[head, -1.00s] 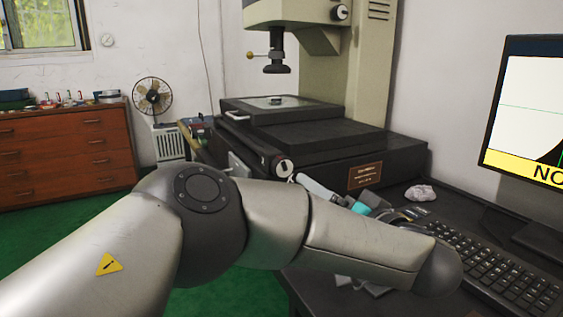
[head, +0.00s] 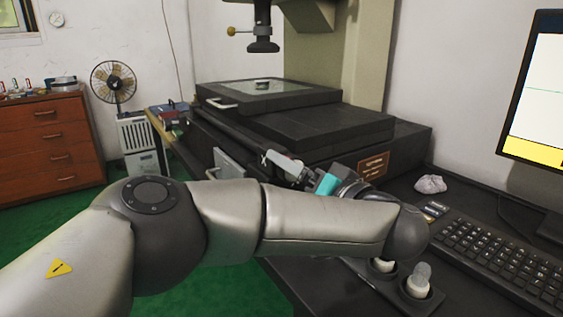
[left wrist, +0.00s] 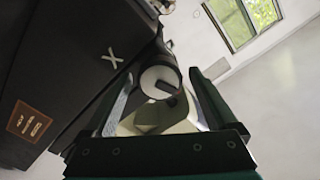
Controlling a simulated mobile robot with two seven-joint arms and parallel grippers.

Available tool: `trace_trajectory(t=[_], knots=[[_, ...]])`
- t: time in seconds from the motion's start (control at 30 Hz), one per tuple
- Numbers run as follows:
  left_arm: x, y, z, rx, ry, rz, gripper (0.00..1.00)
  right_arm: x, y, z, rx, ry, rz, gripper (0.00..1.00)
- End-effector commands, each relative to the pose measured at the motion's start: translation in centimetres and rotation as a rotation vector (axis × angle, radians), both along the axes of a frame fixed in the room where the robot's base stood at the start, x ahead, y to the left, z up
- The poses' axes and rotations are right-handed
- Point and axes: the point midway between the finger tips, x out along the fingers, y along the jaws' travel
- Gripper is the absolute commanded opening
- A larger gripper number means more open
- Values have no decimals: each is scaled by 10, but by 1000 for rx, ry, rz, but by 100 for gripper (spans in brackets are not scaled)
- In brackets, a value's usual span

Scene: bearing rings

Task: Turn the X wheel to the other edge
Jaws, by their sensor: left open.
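The X wheel (left wrist: 152,77) shows in the left wrist view as a dark round knob with a pale face and a dark grip piece on it. A white X mark is on the black stage side (left wrist: 85,70) beside it. My left gripper (left wrist: 162,78) is open, with one finger on either side of the wheel in the picture; I cannot tell whether they touch it. In the head view my left gripper (head: 292,168) is at the front side of the measuring machine's stage (head: 345,130) and appears to hide the wheel. My right gripper is not in view.
A glass plate (head: 250,88) with a small part lies on the stage, below the machine's lens (head: 262,42). To the right are a keyboard (head: 500,250), a crumpled cloth (head: 430,184) and a monitor (head: 535,90). A tray with pale-topped pieces (head: 418,283) stands in front.

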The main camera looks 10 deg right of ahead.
Motion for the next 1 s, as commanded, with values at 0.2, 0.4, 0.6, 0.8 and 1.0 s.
trace_trajectory(t=[0.2, 0.4, 0.6, 0.8, 1.0], knots=[[-1, -1, 0, -1, 0, -1, 91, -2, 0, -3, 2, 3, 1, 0], [-1, -1, 0, 0, 1, -1, 88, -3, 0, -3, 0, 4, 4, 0], [-1, -1, 0, 0, 1, -1, 65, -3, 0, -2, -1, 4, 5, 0], [-1, -1, 0, 0, 1, -1, 43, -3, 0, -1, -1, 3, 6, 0], [-1, -1, 0, 0, 1, -1, 20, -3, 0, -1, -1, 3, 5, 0]])
